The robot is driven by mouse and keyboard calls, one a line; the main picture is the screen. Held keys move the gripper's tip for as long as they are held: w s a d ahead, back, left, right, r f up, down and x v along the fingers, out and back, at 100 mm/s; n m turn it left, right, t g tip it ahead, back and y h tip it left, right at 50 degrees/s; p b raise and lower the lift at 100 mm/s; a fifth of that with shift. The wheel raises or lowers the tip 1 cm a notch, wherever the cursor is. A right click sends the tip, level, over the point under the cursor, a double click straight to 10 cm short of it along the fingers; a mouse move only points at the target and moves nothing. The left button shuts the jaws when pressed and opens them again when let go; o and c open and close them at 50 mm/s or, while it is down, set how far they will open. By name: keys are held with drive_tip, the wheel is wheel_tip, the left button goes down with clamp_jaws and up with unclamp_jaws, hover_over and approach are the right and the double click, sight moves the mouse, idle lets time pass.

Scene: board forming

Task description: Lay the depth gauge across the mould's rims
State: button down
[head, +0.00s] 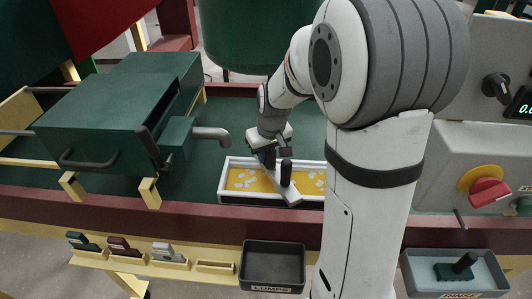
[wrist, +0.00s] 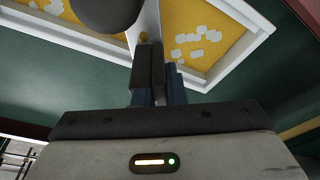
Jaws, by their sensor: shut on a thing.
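The mould (head: 222,182) is a shallow white-rimmed tray on the green bench, with a yellow bottom and pale flakes scattered on it. Its rim also shows in the wrist view (wrist: 240,60). The depth gauge (head: 288,190) is a pale flat bar with an upright black knob. It lies slantwise over the mould's middle, its near end over the front rim. I cannot tell whether it touches the rims. My gripper (head: 269,158) is shut on the gauge's bar behind the knob. In the wrist view the fingers (wrist: 150,62) pinch the pale bar (wrist: 147,22). My arm hides the mould's right end.
A green box machine (head: 120,100) with a metal spout (head: 210,134) stands left of the mould. A black lumps bin (head: 272,265) and a rinse tray (head: 420,285) with a black-knobbed green tool sit in front. Several small tools (head: 120,246) stand on the front ledge.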

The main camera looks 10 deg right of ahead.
drive_tip(key=shift+f+b, duration=0.3)
drive_tip(key=c, duration=1.1)
unclamp_jaws()
drive_tip(key=shift+r, duration=0.1)
drive_tip(key=v, duration=0.7)
drive_tip(key=shift+s+r+b, duration=0.1)
drive_tip(key=shift+r+b, duration=0.25)
drive_tip(key=s+m, duration=0.1)
drive_tip(key=s, duration=1.2)
drive_tip(key=s+m, duration=0.1)
drive_tip(key=s, duration=0.5)
drive_tip(key=shift+s+a+r+m+h, duration=0.15)
drive_tip(key=shift+s+r+m+h, duration=0.05)
drive_tip(key=shift+s+m+h, duration=0.1)
